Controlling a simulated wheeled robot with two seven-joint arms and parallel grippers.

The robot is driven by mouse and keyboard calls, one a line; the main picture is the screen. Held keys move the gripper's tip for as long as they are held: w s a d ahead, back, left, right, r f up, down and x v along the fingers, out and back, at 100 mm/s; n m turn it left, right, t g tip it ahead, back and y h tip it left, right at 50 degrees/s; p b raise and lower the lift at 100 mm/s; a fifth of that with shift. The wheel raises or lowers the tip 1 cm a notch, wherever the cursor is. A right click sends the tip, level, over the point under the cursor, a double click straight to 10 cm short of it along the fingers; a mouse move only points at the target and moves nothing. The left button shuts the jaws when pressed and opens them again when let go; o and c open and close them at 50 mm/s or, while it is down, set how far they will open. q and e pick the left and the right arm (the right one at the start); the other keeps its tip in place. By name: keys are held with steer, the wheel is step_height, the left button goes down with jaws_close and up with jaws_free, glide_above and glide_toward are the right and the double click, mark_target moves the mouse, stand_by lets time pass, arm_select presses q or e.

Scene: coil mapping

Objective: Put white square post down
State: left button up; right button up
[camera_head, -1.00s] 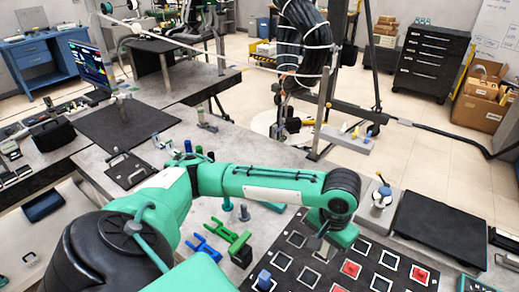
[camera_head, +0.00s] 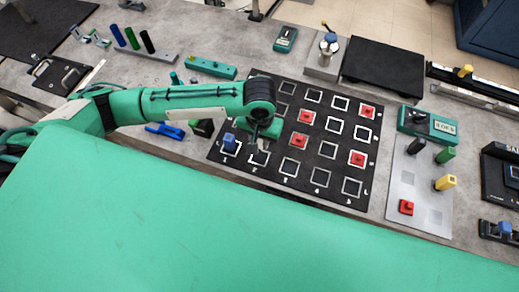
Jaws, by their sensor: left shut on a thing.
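My left gripper (camera_head: 264,138) is at the end of the green arm from the left, over the near-left part of a black mat (camera_head: 277,174) with white square outlines. It is shut on a small pale piece, seemingly the white square post (camera_head: 263,145), low over the near row. The arm and gripper hide most of the post, and I cannot tell whether it touches the mat. A blue post (camera_head: 229,142) stands on the near-left square, just left of the gripper. Red blocks (camera_head: 298,140) sit on several squares to the right. My right gripper is not in view.
A grey plate (camera_head: 408,182) right of the mat holds a red block (camera_head: 406,207) and a yellow post (camera_head: 445,182). A teal device (camera_head: 427,124) and a black platform (camera_head: 397,68) lie beyond. A rack with coloured posts (camera_head: 132,38) is at the back left.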

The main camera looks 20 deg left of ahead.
mark_target(260, 158)
arm_select(q)
step_height(260, 158, down, 8)
steer(key=shift+r+p, duration=0.1)
steer(key=shift+p, duration=0.35)
steer(key=o, duration=1)
step_height(260, 158, up, 12)
steer(key=shift+b, duration=1.15)
steer(key=shift+d, duration=0.1)
